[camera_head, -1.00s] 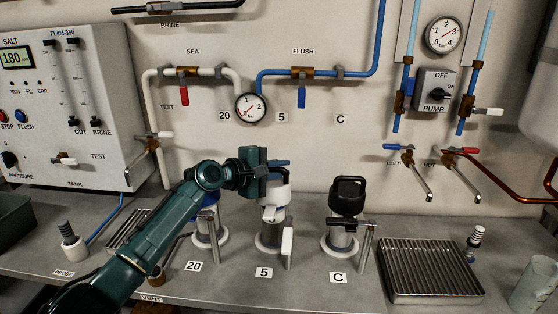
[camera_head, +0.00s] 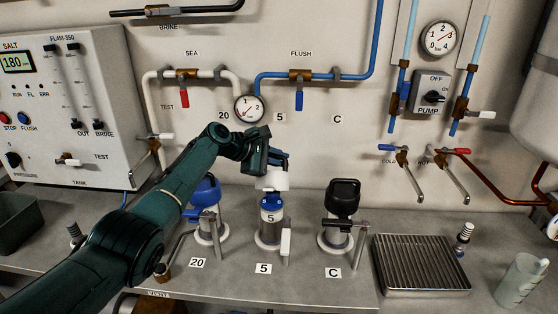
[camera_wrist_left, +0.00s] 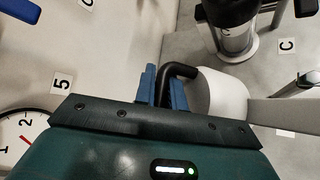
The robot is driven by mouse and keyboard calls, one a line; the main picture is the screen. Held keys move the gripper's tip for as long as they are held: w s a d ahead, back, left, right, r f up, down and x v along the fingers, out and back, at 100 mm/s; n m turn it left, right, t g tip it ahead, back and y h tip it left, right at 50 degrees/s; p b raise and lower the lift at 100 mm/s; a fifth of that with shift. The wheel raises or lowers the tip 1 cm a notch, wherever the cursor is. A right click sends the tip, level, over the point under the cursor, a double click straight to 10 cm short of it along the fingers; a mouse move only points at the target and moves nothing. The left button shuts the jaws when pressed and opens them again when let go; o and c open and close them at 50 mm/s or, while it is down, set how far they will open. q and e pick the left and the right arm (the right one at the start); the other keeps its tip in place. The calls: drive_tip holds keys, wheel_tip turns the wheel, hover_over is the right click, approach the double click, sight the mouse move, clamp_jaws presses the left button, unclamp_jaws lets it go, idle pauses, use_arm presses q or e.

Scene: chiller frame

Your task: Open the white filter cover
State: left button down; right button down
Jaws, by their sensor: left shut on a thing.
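The white filter cover (camera_head: 273,181) is in the middle of the head view, raised above the filter housing (camera_head: 269,233) marked 5. A blue-topped cartridge (camera_head: 271,208) with a 5 on it shows below the cover. My left gripper (camera_head: 278,158) is above the cover and shut on its handle. In the left wrist view, the blue fingers (camera_wrist_left: 164,90) close around the black handle (camera_wrist_left: 182,70) of the white cover (camera_wrist_left: 220,96). My right gripper is out of view.
A blue-covered housing (camera_head: 206,195) stands at the left and a black-covered housing (camera_head: 342,197) at the right. A gauge (camera_head: 249,109) and pipes are on the wall behind. A ribbed metal tray (camera_head: 420,265) and a beaker (camera_head: 521,281) are at the right.

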use_arm(q)
drive_tip(key=shift+w+a, duration=0.1)
idle(0.3)
drive_tip(key=c, duration=1.7)
unclamp_jaws()
drive_tip(key=shift+c, duration=0.2)
drive_tip(key=v, duration=1.3)
drive_tip(key=shift+a, duration=0.1)
